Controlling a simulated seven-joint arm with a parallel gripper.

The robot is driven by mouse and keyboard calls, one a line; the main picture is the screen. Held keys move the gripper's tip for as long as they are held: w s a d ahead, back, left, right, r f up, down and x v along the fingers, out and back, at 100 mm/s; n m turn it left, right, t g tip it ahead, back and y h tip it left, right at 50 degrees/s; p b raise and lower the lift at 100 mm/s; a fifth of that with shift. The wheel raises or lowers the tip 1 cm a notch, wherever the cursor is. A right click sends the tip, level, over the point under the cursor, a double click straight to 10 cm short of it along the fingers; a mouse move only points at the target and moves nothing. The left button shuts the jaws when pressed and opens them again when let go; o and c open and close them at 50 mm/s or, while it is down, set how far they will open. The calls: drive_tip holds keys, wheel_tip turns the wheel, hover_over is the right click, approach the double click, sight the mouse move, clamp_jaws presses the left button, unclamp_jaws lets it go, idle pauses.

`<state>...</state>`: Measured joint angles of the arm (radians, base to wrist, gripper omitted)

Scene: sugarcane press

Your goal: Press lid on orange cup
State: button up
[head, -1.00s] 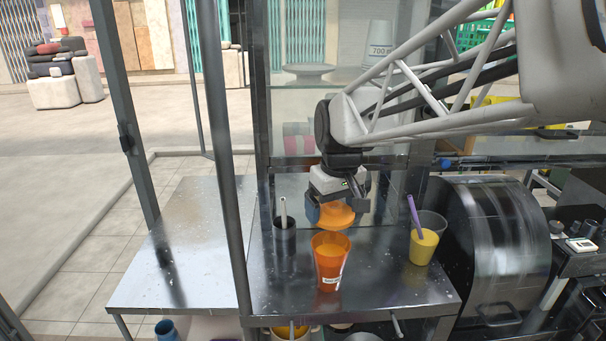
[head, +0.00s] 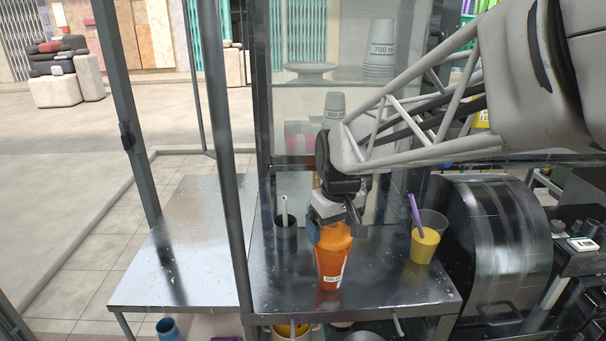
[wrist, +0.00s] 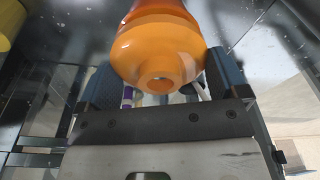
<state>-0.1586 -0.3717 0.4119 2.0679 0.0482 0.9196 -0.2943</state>
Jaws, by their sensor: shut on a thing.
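The orange cup (head: 330,268) stands upright on the metal counter with a white label on its front. The orange domed lid (head: 334,236) is at the cup's mouth, directly above it; I cannot tell whether it is fully seated. My gripper (head: 331,228) is shut on the lid from above and behind. In the wrist view the lid (wrist: 158,52) shows its dome and central hole between the two dark fingers (wrist: 162,85). The cup's body is mostly hidden behind the lid there.
A dark cup with a white straw (head: 285,236) stands left of the orange cup. A clear cup of yellow juice (head: 424,245) with a purple straw stands to the right. A metal post (head: 228,170) rises at the left. The black press drum (head: 495,245) is at the right.

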drive_tip(key=shift+f, duration=0.35)
drive_tip(key=shift+f, duration=0.2)
idle(2.0)
drive_tip(key=o, duration=0.5)
drive_tip(key=shift+o, duration=0.2)
drive_tip(key=shift+r, duration=0.1)
wheel_tip(320, 180, up, 7)
idle(1.5)
drive_tip(key=shift+c, duration=0.2)
